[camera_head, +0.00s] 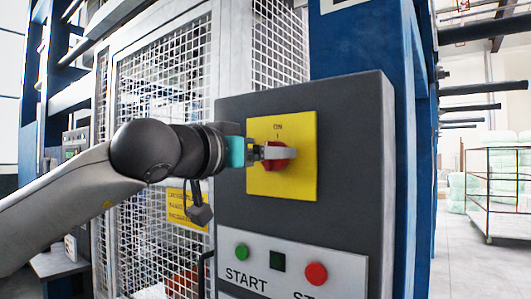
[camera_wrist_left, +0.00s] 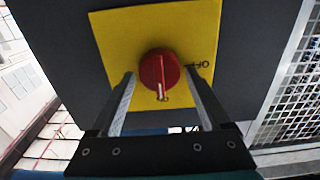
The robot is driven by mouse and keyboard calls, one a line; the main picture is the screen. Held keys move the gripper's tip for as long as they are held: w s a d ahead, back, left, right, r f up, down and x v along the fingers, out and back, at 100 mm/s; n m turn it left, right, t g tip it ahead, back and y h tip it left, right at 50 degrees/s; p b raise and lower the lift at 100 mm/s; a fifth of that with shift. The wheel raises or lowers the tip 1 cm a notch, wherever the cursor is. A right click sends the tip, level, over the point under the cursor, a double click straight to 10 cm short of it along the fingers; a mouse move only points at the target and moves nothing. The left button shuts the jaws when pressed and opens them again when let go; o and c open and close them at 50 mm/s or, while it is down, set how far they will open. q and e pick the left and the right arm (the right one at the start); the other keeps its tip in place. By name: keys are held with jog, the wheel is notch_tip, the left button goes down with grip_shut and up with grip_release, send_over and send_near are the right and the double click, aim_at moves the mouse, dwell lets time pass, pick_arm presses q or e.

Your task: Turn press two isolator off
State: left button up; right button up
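The isolator is a red rotary knob (camera_head: 277,163) on a yellow plate (camera_head: 300,126) marked ON at the top. In the left wrist view the knob (camera_wrist_left: 158,68) has a white mark pointing down towards the plate's lower edge, and OFF is printed to its right. My left gripper (camera_head: 282,153) is at the knob, in front of the plate. In the left wrist view its two fingers (camera_wrist_left: 160,76) stand on either side of the knob, with a small gap seeming to show at each side. My gripper hides part of the plate's left side in the head view. My right gripper is out of view.
The dark grey control box (camera_head: 352,120) carries a green START button (camera_head: 242,251) and a red button (camera_head: 316,273) below the plate. A white mesh guard (camera_head: 160,80) stands left behind my arm. A blue column (camera_head: 424,190) and a wire cage trolley (camera_head: 490,190) are at right.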

pick_arm(q)
jog(key=c, duration=1.1)
jog(key=shift+w+a+f+n+b, duration=0.1)
jog(key=shift+n+b, duration=2.5)
jog(key=shift+n, duration=1.9)
jog(key=shift+w+a+f+n+b, duration=0.1)
jog(key=shift+n+b, duration=2.5)
jog(key=shift+n, duration=1.9)
jog(key=o, duration=1.4)
jog(key=shift+c, duration=0.2)
